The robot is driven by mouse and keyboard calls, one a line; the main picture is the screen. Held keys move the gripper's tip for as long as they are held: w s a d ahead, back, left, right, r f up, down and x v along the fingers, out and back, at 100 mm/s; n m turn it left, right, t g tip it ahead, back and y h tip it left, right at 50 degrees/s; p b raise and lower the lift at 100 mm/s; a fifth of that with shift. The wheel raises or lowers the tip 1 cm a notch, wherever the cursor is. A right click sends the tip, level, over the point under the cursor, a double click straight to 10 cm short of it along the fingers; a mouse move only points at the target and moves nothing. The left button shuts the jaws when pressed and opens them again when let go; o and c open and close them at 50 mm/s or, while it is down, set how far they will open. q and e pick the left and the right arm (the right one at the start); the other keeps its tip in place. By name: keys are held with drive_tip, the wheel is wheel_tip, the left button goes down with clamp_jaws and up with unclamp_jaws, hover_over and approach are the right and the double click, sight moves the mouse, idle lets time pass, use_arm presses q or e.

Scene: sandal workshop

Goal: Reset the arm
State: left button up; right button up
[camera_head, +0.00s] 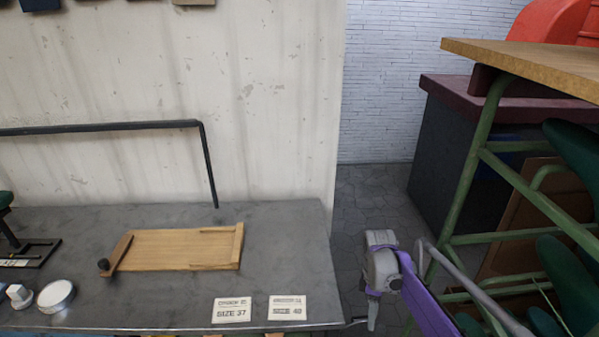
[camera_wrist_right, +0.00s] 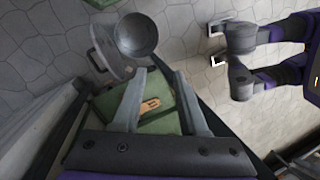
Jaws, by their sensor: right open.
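My right arm, purple and grey, comes in from the lower right in the head view. Its gripper (camera_head: 365,322) hangs off the right end of the grey workbench (camera_head: 290,240), close to the front corner. In the right wrist view the two grey fingers of this gripper (camera_wrist_right: 160,74) are spread apart with nothing held between them. Beyond them, lower down, is a green surface (camera_wrist_right: 107,108) with a small orange-brown piece (camera_wrist_right: 150,106) on it. My left gripper is not in view.
On the bench lie a wooden board tray (camera_head: 180,250), two size cards (camera_head: 232,310) (camera_head: 289,308) and a round white-topped tin (camera_head: 57,295). A green-framed wooden table (camera_head: 540,62) stands right of my arm. Bare floor (camera_head: 375,200) shows between.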

drive_tip(key=s+r+m+t, duration=0.2)
drive_tip(key=s+r+m, duration=0.2)
drive_tip(key=s+r, duration=0.25)
drive_tip(key=s+a+f+m+t, duration=0.2)
drive_tip(key=s+m+t, duration=0.55)
drive_tip(key=s, duration=1.45)
use_arm(q)
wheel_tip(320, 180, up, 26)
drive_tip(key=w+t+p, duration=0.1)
drive_tip(key=p, duration=2.1)
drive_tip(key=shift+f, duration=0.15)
use_arm(e)
wheel_tip(320, 180, up, 26)
drive_tip(key=w+m+g, duration=0.1)
drive_tip(key=m, duration=0.1)
drive_tip(key=shift+w, duration=0.25)
